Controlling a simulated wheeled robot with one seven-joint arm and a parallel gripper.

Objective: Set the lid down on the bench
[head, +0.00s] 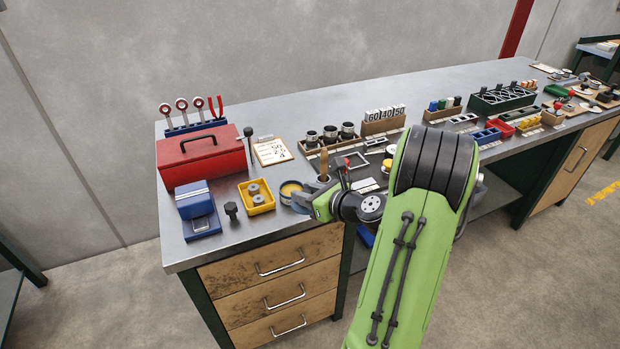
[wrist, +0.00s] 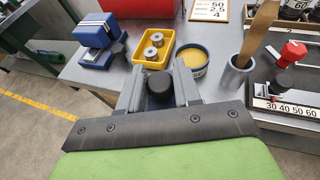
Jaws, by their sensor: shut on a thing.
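My gripper (head: 304,199) is over the front edge of the bench (head: 240,226), just in front of an open round blue tin (head: 287,187) with yellow contents. In the wrist view, my gripper (wrist: 160,73) is shut on a black round knob (wrist: 159,86), which I take to be the lid's. The rest of the lid is hidden by the fingers and palm. The tin (wrist: 194,59) stands just beyond the right fingertip in the wrist view. I cannot tell how high the lid is above the bench.
A yellow tray (head: 257,197) with metal rollers, a black bolt-like piece (head: 231,210) and a blue block (head: 196,203) stand left of the tin. A red toolbox (head: 200,157) is behind. A holder with a wooden handle (head: 324,165) is close on the right. Bare bench shows around the black piece.

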